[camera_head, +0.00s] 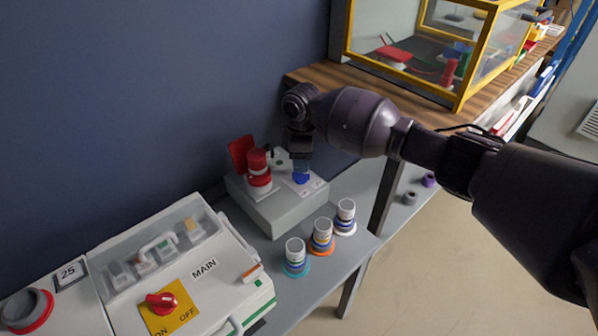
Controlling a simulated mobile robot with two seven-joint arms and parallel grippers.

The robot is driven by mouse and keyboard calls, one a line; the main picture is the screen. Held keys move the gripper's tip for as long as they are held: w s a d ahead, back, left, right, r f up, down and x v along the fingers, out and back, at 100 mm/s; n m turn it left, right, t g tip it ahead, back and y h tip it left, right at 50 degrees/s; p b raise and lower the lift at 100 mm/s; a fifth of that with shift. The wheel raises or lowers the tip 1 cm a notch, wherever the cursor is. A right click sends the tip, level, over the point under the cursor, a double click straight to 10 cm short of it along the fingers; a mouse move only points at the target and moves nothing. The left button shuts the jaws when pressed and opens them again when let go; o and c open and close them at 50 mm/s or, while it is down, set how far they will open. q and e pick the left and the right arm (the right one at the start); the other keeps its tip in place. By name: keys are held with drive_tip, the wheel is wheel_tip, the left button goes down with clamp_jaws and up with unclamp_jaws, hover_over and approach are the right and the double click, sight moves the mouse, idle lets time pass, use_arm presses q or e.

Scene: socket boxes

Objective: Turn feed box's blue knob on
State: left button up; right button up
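A light grey box (272,212) stands on the grey bench against the dark wall. I take it for the feed box, though its small labels are too small to read. Its blue knob (301,178) is on the right part of the top. My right gripper (300,168) points down right over the knob, with the fingers at it or just above it. The arm comes in from the right. The gripper hides the knob's upper part, so its setting and any grip cannot be told. My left gripper is not in view.
On the box's left are a stacked red plug (258,170) and a raised red flap (240,152). Several ringed cylinders, one with an orange ring (321,238), stand in front. The MAIN box (215,290) with a red switch (162,302) is at lower left. A yellow-framed case (470,75) stands behind.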

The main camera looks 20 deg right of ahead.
sight(301, 176)
wheel_tip(301, 176, down, 4)
drive_tip(key=shift+f+b, duration=0.2)
drive_tip(key=shift+b, duration=0.35)
drive_tip(key=shift+w, duration=0.1)
clamp_jaws()
